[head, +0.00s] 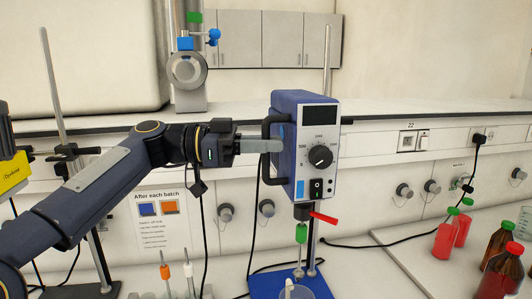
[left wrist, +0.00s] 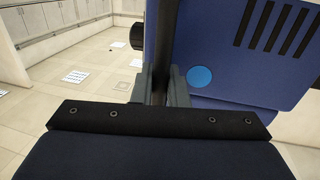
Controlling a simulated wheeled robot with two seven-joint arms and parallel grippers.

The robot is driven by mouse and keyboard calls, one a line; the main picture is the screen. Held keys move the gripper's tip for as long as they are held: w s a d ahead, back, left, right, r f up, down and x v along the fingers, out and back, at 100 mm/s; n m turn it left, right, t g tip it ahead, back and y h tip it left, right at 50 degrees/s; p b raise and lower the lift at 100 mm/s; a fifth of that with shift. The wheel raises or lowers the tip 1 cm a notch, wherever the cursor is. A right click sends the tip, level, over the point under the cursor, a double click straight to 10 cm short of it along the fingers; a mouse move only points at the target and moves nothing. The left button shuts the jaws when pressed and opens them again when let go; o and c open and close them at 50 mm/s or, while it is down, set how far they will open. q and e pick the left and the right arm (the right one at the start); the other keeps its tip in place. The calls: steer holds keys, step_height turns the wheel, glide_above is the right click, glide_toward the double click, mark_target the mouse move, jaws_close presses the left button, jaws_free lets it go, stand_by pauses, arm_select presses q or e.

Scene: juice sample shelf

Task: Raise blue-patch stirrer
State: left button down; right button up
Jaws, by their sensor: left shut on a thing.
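The blue-patch stirrer (head: 320,146) is a blue box with a white front panel, a black dial and a black switch. It sits high on an upright rod above a blue base (head: 277,285). A round light-blue patch (left wrist: 200,77) shows on its side in the left wrist view. My left gripper (head: 272,146) is shut on the black handle (head: 266,165) at the stirrer's left side. In the left wrist view the handle passes between the fingers (left wrist: 160,85). A green-collared shaft (head: 301,233) hangs below the stirrer. My right gripper is out of view.
A beaker (head: 292,290) stands under the shaft. A red lever (head: 323,217) sticks out below the stirrer. Red bottles (head: 447,236) and brown bottles (head: 496,248) stand at the right. A yellow device (head: 12,172) and a sign (head: 160,228) are at the left.

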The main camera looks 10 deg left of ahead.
arm_select(q)
steer(key=shift+r, duration=0.5)
steer(key=c, duration=1.5)
jaws_free()
steer(key=shift+f, duration=0.15)
steer(key=shift+a+f, duration=0.1)
steer(key=shift+a, duration=0.15)
steer(key=a, duration=0.2)
steer(key=s+a+b, duration=0.1)
steer(key=a, duration=0.1)
steer(key=a+b, duration=0.1)
steer(key=a, duration=0.2)
steer(key=shift+s+a, duration=0.1)
steer(key=shift+s, duration=0.2)
